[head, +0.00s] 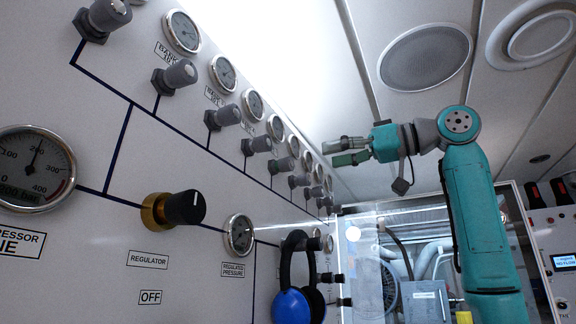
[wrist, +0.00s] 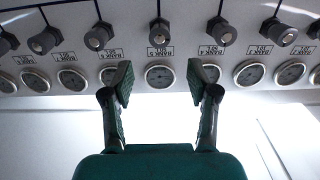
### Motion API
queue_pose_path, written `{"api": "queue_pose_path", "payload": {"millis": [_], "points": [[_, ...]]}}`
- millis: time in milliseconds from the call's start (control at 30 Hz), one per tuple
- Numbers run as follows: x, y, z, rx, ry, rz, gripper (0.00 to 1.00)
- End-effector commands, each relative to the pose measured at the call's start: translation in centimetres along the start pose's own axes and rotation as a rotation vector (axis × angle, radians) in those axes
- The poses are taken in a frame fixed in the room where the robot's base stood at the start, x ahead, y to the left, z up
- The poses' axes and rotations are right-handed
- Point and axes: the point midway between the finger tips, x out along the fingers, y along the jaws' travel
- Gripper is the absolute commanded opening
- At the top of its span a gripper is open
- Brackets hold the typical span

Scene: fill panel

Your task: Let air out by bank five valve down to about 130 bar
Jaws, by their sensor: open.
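The wrist view shows the panel upside down. The bank five valve (wrist: 159,32) is a grey knob near the top middle, with a label that appears to read BANK 5 next to it. Its round gauge (wrist: 160,76) appears between my fingers; its needle is too small to read. My gripper (wrist: 160,84) is open and empty, fingers to either side of that gauge in the picture, apart from the knob. In the head view my gripper (head: 348,151) is out by the far part of the valve row. I cannot tell there which knob is bank five.
Similar knobs and gauges flank it closely, such as one knob (wrist: 99,36) and another (wrist: 221,31). The regulator knob (head: 180,208), a large gauge (head: 32,168) and hanging blue headphones (head: 291,302) are lower on the panel. The ceiling with a round speaker (head: 425,57) is above.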

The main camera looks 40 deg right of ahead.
Motion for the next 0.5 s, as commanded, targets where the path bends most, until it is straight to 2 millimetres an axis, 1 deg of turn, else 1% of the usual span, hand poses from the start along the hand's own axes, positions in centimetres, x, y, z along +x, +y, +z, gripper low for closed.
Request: {"api": "queue_pose_path", "payload": {"millis": [167, 400, 500], "points": [[2.2, -0.1, 0.1, 0.001, 0.0, -0.004, 0.59], [6.5, -0.1, 0.1, 0.002, 0.0, -0.005, 0.59], [8.1, -0.1, 0.1, 0.003, 0.0, -0.004, 0.59]]}}
